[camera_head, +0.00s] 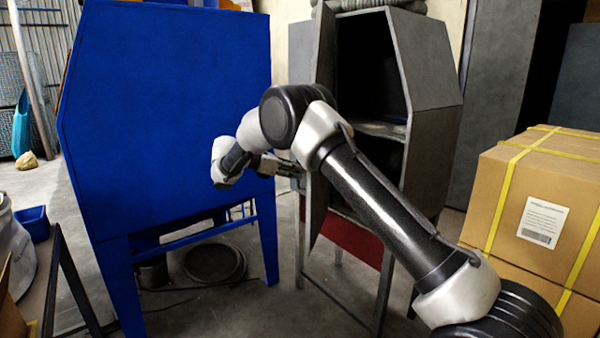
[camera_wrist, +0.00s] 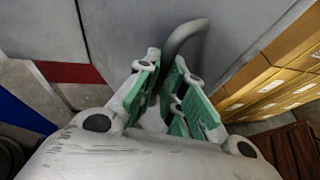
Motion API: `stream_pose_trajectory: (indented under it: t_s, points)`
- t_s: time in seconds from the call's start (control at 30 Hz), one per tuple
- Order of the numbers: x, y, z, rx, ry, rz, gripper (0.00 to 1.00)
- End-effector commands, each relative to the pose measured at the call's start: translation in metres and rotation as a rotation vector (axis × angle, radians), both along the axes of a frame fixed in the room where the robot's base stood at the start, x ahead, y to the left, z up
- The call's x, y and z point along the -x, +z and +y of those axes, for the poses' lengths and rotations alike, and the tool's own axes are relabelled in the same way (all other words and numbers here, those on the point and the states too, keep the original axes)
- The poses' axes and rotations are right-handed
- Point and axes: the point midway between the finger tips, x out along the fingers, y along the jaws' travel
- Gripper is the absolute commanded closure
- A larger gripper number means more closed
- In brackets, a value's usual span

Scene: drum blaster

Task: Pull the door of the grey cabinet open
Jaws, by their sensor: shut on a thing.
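The grey cabinet (camera_head: 432,100) stands in the middle of the head view. Its door (camera_head: 325,75) is swung outward, seen nearly edge-on, and the dark inside with a shelf (camera_head: 375,129) shows. My gripper (camera_head: 290,168) is at the outer face of the door, on its left side. In the wrist view my gripper (camera_wrist: 166,68) has its green-padded fingers closed around the curved grey handle (camera_wrist: 186,33) on the door face (camera_wrist: 235,25). In the head view the handle is too small to make out, and my arm hides part of the cabinet's lower front.
A large blue cabinet (camera_head: 170,100) stands close on the left, near my wrist. Strapped cardboard boxes (camera_head: 545,190) are stacked at the right. A blue bin (camera_head: 33,223) is at the far left. Some bare floor shows between the cabinets.

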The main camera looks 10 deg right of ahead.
Motion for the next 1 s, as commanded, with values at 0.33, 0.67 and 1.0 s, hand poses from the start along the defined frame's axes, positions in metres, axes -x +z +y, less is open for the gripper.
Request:
stream_pose_trajectory:
  t_s: [0.33,0.67,1.0]
  points:
    - [0.001,0.002,0.001,0.001,0.001,-0.003,0.68]
    - [0.001,0.003,0.004,0.001,0.001,-0.002,0.68]
    - [0.009,0.021,0.049,-0.001,0.003,-0.003,0.68]
